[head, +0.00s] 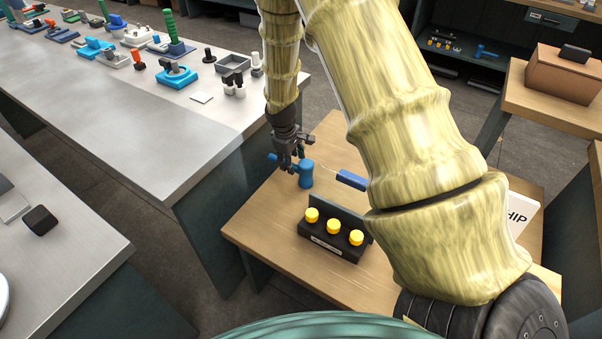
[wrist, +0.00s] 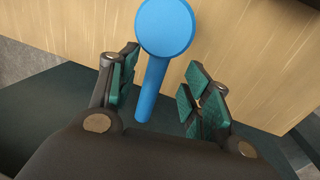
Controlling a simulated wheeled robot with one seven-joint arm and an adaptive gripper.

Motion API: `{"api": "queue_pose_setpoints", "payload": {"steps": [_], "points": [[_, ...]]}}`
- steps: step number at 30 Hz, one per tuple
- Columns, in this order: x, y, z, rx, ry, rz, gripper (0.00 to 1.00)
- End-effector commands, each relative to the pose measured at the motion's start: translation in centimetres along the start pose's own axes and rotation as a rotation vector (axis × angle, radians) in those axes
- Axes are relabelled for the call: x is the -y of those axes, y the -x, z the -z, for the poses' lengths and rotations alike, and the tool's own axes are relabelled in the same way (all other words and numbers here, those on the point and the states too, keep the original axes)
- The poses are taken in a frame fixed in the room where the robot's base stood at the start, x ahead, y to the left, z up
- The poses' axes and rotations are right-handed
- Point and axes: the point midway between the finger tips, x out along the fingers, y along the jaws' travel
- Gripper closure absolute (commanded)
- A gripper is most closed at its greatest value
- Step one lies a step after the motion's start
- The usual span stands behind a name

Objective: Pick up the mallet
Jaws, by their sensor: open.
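The blue mallet (head: 306,174) is on the wooden table near its left edge. Its thick head stands on end and its handle points left, seeming to reach past the edge. In the wrist view the round head face (wrist: 165,27) lies beyond the fingertips, and the handle (wrist: 150,95) runs back between the fingers. My gripper (head: 288,153) is over the handle, and part of the handle is hidden behind it. In the wrist view my gripper (wrist: 160,84) is open, with a finger on each side of the handle and visible gaps.
A black holder with yellow knobs (head: 334,228) stands in front of the mallet, and a blue-handled tool (head: 352,180) lies to its right. A grey bench (head: 150,150) with many parts is left, across a gap. Another wooden surface (head: 550,105) holds a brown box.

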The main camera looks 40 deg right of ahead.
Motion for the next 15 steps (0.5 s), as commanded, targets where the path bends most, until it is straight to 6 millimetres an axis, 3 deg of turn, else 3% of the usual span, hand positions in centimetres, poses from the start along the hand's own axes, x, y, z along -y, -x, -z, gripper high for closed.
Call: {"api": "queue_pose_setpoints", "payload": {"steps": [7, 15], "points": [[-0.1, -1.2, -0.1, 0.001, 0.0, 0.0, 0.51], [-0.2, -4.5, -0.1, 0.002, 0.002, 0.0, 0.51]]}}
